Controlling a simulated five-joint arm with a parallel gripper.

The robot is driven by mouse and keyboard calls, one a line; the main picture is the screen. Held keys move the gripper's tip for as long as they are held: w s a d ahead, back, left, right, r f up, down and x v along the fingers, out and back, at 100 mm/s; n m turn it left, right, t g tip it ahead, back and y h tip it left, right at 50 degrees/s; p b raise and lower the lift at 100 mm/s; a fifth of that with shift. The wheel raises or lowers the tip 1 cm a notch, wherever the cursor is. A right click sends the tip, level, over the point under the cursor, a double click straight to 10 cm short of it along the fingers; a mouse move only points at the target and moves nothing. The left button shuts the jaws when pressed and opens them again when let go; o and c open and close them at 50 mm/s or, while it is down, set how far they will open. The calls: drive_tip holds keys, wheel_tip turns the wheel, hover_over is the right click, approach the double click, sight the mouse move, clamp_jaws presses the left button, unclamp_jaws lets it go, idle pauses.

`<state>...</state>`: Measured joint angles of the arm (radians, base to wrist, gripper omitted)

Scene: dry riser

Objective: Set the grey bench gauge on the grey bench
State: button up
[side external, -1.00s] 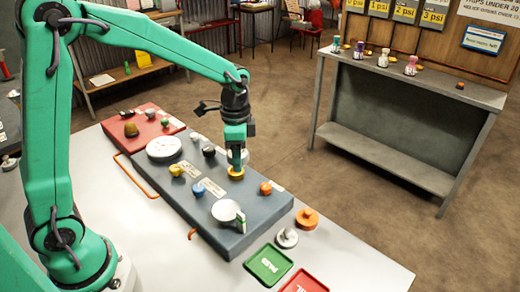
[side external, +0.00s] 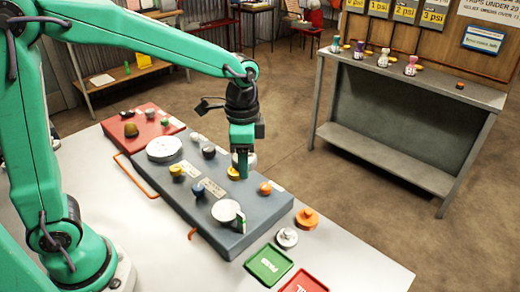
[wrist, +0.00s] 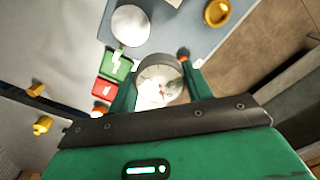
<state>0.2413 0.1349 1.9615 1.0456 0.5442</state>
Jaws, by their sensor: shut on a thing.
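The grey bench gauge (wrist: 160,84), with a round pale dial and grey rim, sits between the two green fingers of my gripper (wrist: 158,80) in the wrist view. My gripper (side external: 242,165) is shut on it. In the side view the gauge is mostly hidden behind the fingers, with only a pale edge (side external: 250,158) showing. The gripper is over the dark grey panel's far edge, beside a yellow fitting (side external: 233,174); I cannot tell how high the gauge is. The grey bench (side external: 390,163) with a lower shelf stands apart at the right.
The dark grey panel (side external: 205,214) carries several knobs and white discs. A green tray (side external: 268,265) and a red tray (side external: 304,282) lie at the front. Several small coloured items, including a pink one (side external: 411,66), stand on the bench top; its right part holds a small orange-brown piece (side external: 460,86).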

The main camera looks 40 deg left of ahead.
drive_tip(key=s+d+f, duration=0.1)
drive_tip(key=d+f, duration=0.2)
drive_tip(key=d, duration=1)
drive_tip(key=s+d+f, duration=0.2)
drive_tip(key=d, duration=1.1)
hover_over(329, 246)
wheel_tip(329, 246, down, 7)
drive_tip(key=shift+f, duration=2.15)
drive_tip(key=shift+f, duration=0.15)
drive_tip(key=o, duration=1.1)
